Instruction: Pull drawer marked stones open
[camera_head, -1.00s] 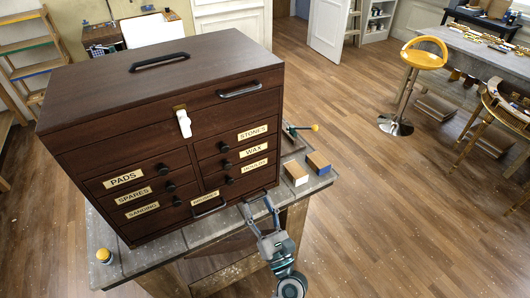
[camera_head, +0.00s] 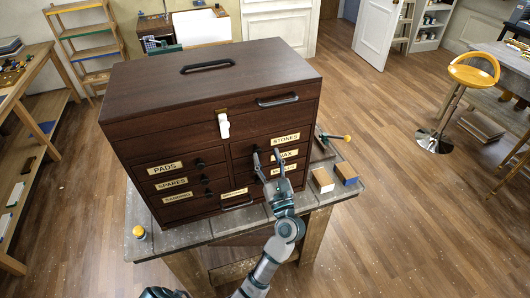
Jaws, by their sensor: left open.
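The stones drawer (camera_head: 285,139) is the top one in the right column of small drawers on a dark brown chest (camera_head: 150,130). Its front looks flush, so it appears shut. My left gripper (camera_head: 267,154) is in front of this right column, fingers pointing up and spread apart with nothing between them. Its fingertips are near the lower edge of the stones drawer, close to its dark knob. I cannot tell whether they touch it. The gripper partly covers the wax drawer (camera_head: 288,155) and the drawer below it. My right gripper is not seen.
The chest stands on a grey-topped bench (camera_head: 190,238). A yellow-topped jar (camera_head: 138,232) is at the bench's left. Two blocks (camera_head: 323,180) and a yellow-ended tool (camera_head: 335,137) lie right of the chest. A yellow stool (camera_head: 472,75) stands farther right on open floor.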

